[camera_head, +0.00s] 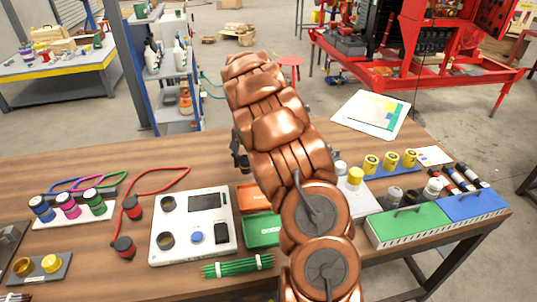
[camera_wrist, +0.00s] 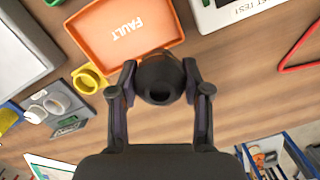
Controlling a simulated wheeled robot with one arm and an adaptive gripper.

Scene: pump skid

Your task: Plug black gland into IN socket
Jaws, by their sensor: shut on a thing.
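My gripper (camera_wrist: 160,72) is shut on a black round gland (camera_wrist: 160,92) with a dark opening in its middle. In the wrist view the gland sits between both fingers, above the wooden table, just off the orange FAULT tray's edge. In the head view my copper arm hides the gland and most of the gripper. A white panel (camera_head: 221,253) lies on the table, left of my arm in the head view. It has two dark round sockets, one upper (camera_head: 167,203) and one lower (camera_head: 166,240). I cannot read which is IN.
The orange FAULT tray (camera_wrist: 108,37) and a yellow ring-shaped part (camera_wrist: 88,80) are close to my gripper. A green tray (camera_head: 262,231) is beside the panel. A red cable (camera_head: 160,172) loops at the left; green rods (camera_head: 238,266) lie in front. Wood near the back left is clear.

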